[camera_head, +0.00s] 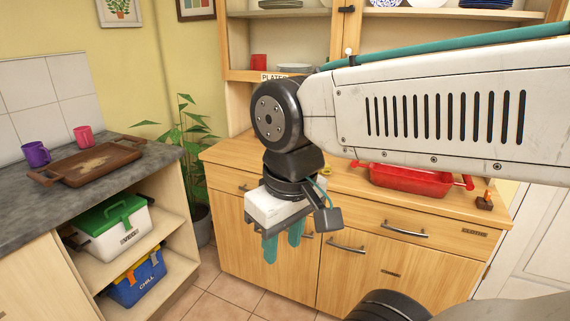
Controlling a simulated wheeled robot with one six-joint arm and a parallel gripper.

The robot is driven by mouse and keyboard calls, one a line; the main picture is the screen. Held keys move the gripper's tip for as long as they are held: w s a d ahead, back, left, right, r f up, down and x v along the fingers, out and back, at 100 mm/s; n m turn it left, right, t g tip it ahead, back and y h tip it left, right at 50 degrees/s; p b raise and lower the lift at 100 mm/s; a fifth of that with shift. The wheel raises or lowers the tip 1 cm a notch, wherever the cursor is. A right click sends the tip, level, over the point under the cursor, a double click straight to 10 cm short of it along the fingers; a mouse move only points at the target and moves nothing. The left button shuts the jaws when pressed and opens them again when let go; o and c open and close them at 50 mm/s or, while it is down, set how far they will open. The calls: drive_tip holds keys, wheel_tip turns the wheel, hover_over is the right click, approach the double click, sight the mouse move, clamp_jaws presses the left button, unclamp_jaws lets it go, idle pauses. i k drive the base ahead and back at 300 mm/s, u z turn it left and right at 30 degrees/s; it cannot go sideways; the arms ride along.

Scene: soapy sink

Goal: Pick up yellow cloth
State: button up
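I see no yellow cloth that I can make out in this view. My gripper (283,247) hangs down in the middle of the view, in front of the wooden dresser (232,213). Its two teal fingers point downward with a gap between them, and nothing shows between them. My arm comes in from the right and hides part of the dresser top and the shelves behind it. A small yellowish thing (326,170) lies on the dresser top beside my wrist; it is too small and partly covered to tell what it is.
A red tray (410,184) sits on the dresser top. At left, a grey counter (25,208) bears a wooden tray (128,154), a purple mug (36,154) and a pink mug (84,136). Cool boxes (120,240) fill the shelves below. A plant (190,135) stands in the corner. Tiled floor (235,293) lies between.

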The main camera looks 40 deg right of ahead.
sight(327, 169)
drive_tip(key=i, duration=0.7)
drive_tip(key=z, duration=0.9)
drive_tip(key=i, duration=0.65)
drive_tip(key=z, duration=0.75)
